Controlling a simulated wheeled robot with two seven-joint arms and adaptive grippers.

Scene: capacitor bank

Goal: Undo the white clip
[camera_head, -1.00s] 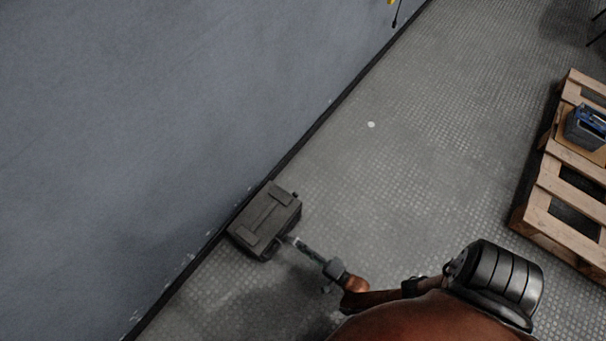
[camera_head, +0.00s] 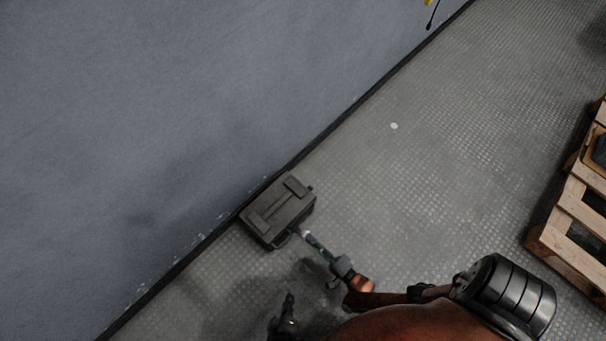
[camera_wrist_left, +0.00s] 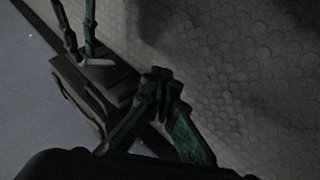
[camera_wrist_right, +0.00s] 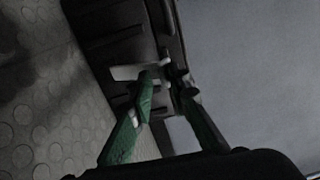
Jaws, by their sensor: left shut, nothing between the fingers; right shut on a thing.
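A dark grey case (camera_head: 279,208) stands on the floor against the wall. A white clip (camera_wrist_right: 126,72) shows on its side in the right wrist view, partly covered by a fingertip. The clip also shows pale in the left wrist view (camera_wrist_left: 98,62). My right gripper (camera_wrist_right: 163,80) is shut on the clip, at the case's near side; in the head view it reaches the case from the lower right (camera_head: 301,235). My left gripper (camera_wrist_left: 161,82) is shut and empty. In the head view it is dark, low, and apart from the case (camera_head: 288,300).
The blue-grey wall (camera_head: 150,110) runs diagonally behind the case. A wooden pallet (camera_head: 575,215) lies at the right edge. A small white disc (camera_head: 394,126) is on the floor. The textured floor between case and pallet is mostly clear.

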